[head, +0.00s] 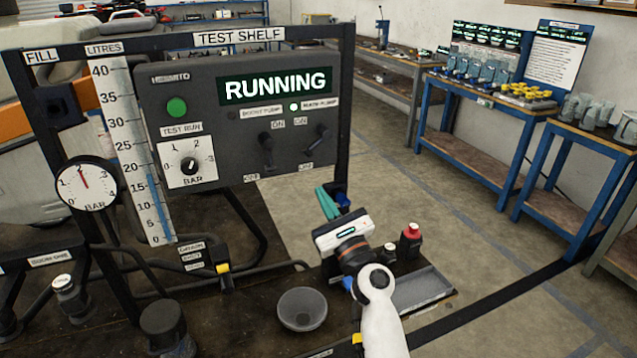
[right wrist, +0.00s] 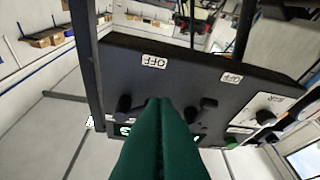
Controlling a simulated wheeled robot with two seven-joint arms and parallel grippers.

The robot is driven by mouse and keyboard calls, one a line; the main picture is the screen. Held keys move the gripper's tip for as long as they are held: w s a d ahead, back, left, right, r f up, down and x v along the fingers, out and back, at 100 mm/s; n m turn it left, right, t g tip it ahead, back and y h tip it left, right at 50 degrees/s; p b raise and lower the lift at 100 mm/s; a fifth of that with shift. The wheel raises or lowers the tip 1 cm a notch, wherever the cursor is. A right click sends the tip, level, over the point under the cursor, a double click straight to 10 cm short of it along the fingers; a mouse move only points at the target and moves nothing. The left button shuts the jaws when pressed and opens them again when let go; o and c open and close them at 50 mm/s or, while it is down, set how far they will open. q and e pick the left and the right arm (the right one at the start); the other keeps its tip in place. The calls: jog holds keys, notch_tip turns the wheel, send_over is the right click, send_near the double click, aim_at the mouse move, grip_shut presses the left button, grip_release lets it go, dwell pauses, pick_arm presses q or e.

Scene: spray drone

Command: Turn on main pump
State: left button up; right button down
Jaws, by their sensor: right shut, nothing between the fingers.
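The dark grey control panel (head: 215,150) has a lit RUNNING display (head: 275,86). The main pump switch (head: 318,138) is the right one of two black levers; its knob sits high, towards the ON label. The lamp (head: 294,107) beside the blurred right pump label glows pale green. The boost pump switch (head: 267,150) is left of it, and its lamp (head: 232,115) is dark. My right gripper (head: 328,203) is below and in front of the panel, apart from it. Its teal fingers (right wrist: 160,140) are shut and empty. My left gripper is out of view.
A green button (head: 177,107) and a BAR dial (head: 190,165) are on the panel's left. A round gauge (head: 86,186) and a litre scale (head: 130,150) stand further left. A grey bowl (head: 302,309) and a red-capped bottle (head: 411,240) are on the bench. Open floor lies to the right.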

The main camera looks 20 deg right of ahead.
jog(key=shift+s+d+f, duration=0.25)
jog(key=shift+s, duration=0.25)
jog(key=shift+s+d+f, duration=0.25)
jog(key=shift+s, duration=0.2)
jog(key=shift+r, duration=0.1)
